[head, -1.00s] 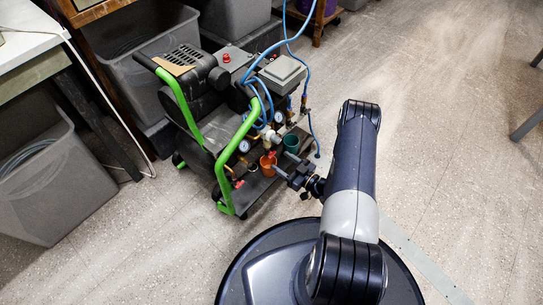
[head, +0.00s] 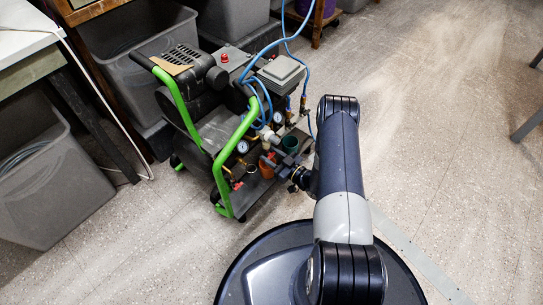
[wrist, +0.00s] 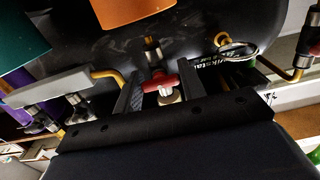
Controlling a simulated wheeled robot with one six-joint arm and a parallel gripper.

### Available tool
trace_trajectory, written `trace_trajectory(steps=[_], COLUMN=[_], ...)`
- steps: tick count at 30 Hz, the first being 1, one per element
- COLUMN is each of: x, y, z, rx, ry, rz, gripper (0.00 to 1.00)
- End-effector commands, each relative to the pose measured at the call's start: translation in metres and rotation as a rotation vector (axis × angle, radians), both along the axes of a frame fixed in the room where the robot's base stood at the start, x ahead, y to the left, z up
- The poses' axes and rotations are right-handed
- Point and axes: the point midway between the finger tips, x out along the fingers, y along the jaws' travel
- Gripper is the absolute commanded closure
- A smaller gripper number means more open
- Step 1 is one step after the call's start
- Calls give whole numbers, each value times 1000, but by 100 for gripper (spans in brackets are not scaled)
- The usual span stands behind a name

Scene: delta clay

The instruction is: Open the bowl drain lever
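A red lever (wrist: 157,82) with a pale metal fitting shows in the wrist view, below the dark tank of the compressor (head: 212,125). I take it for the bowl drain lever, though no label on it can be read. My gripper (wrist: 158,88) is open, with one finger on each side of the lever. Whether either finger touches it I cannot tell. In the head view my gripper (head: 273,164) reaches in at the compressor's right side, by the orange cup (head: 267,171). Small red parts there are too small to tell apart.
The orange cup (wrist: 130,10) and green cup (wrist: 22,35) are close in the wrist view. A grey bar (wrist: 60,86), brass pipes and a metal ring (wrist: 237,50) flank the lever. Blue hoses (head: 266,100) hang above. Floor to the right (head: 430,150) is clear.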

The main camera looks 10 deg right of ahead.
Motion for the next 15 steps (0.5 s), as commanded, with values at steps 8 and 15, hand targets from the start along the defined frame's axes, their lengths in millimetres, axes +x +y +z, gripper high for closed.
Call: trace_trajectory(steps=[8, 15], x=[0, 0], y=[0, 0], z=[0, 0], rx=[0, -50], ry=[0, -36], rz=[0, 0], gripper=[84, 86])
